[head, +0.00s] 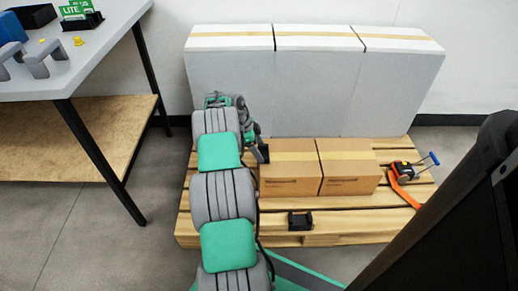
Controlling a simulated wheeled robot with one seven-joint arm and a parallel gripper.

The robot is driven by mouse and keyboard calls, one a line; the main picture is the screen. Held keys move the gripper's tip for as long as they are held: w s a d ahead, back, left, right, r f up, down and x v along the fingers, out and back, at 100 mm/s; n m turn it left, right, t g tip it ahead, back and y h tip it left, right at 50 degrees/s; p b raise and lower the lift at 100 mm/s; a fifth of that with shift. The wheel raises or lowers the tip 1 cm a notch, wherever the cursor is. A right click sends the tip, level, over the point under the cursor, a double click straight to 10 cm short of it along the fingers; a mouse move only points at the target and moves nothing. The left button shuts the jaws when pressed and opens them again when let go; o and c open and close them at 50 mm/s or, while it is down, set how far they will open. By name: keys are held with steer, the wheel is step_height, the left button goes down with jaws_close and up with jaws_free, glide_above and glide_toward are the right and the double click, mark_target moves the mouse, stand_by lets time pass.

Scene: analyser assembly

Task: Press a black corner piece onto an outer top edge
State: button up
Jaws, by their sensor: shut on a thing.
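My gripper (262,150) is low beside the left end of the front brown boxes, partly hidden behind my arm. It is shut on a small black piece (264,154), which looks like a black corner piece; its shape is hard to make out. The piece is close to the upper left edge of the left brown box (290,188); I cannot tell whether they touch. The right brown box (348,181) stands against the left one. Another black corner piece (300,220) lies on the front of the wooden pallet (355,221).
Tall white-grey boxes (310,85) stand behind the brown boxes. A strap tensioner (401,171) with an orange strap and blue handle lies at the pallet's right. A grey table (85,60) with a lower wooden shelf stands at the left. Floor between table and pallet is clear.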

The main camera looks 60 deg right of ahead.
steer(key=shift+f+b, duration=0.35)
steer(key=shift+f, duration=0.05)
stand_by(0.4)
steer(key=o, duration=1.3)
steer(key=shift+r+p, duration=2.05)
steer(key=shift+r, duration=1.45)
